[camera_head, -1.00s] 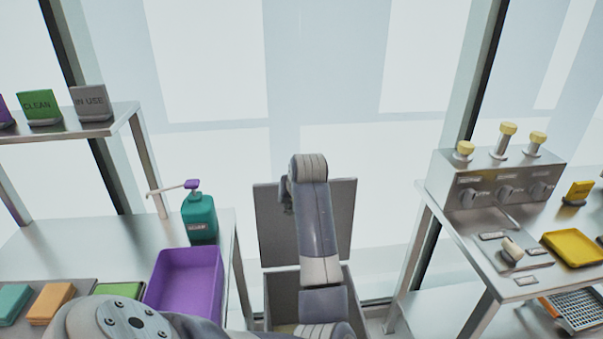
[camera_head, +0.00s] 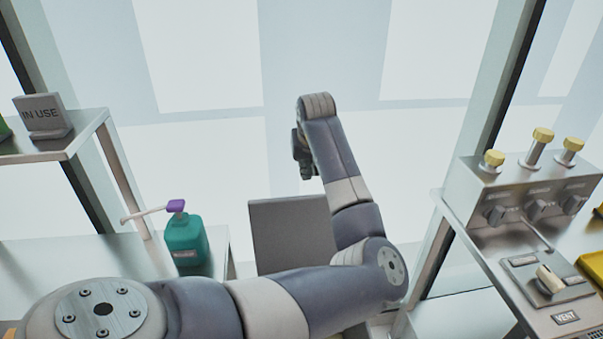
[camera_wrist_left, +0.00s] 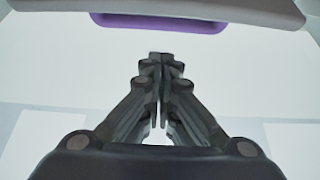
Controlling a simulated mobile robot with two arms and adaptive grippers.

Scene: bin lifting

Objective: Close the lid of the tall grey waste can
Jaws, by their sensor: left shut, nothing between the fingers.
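The grey lid (camera_head: 285,232) of the waste can stands raised in the head view, a flat panel partly covered by my left arm. The can's body is hidden behind my arm. My left gripper (camera_head: 306,172) is above the lid, near its upper right part, and appears apart from it. In the left wrist view the fingers (camera_wrist_left: 162,58) are shut together with nothing between them. My right gripper is not in view.
A teal pump bottle (camera_head: 187,242) stands on the left table. A control box (camera_head: 520,200) with yellow-topped knobs sits on the right table. An "IN USE" sign (camera_head: 43,115) stands on the left shelf. A purple object (camera_wrist_left: 160,22) shows in the wrist view.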

